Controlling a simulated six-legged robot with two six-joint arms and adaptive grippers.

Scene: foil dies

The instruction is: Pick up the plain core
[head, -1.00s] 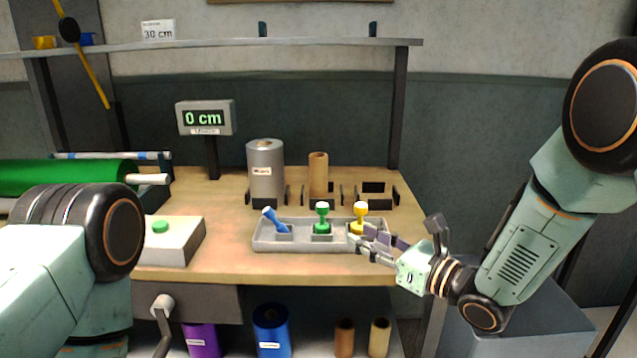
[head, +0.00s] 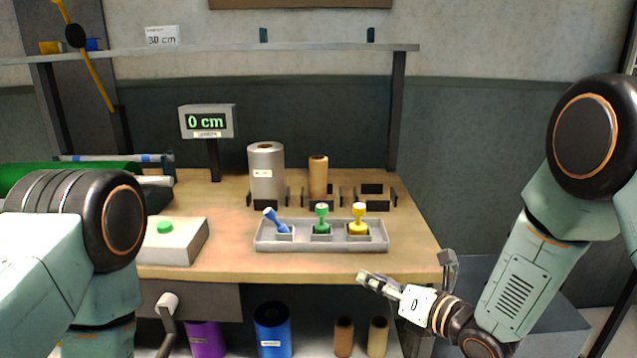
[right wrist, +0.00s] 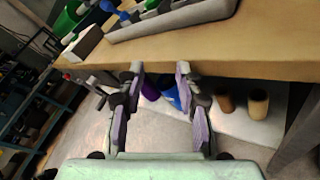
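A bare tan cardboard core (head: 318,178) stands upright in a dark holder on the table, right of a silver roll. On the lower shelf stand a brown core (head: 344,338) and a lighter tan core (head: 378,337); both also show in the right wrist view, the brown one (right wrist: 226,102) left of the tan one (right wrist: 258,104). I cannot tell which is the plain core. My right gripper (head: 362,279) is at the table's front edge, above the shelf cores. In the right wrist view its fingers (right wrist: 160,72) are apart with nothing between them. My left gripper is out of view.
A grey tray (head: 321,246) with blue, green and yellow stamps lies near the front edge. The silver roll (head: 266,180) and an empty holder (head: 375,198) flank the tan core. Purple (head: 204,338) and blue (head: 272,330) rolls stand on the lower shelf, under the tabletop.

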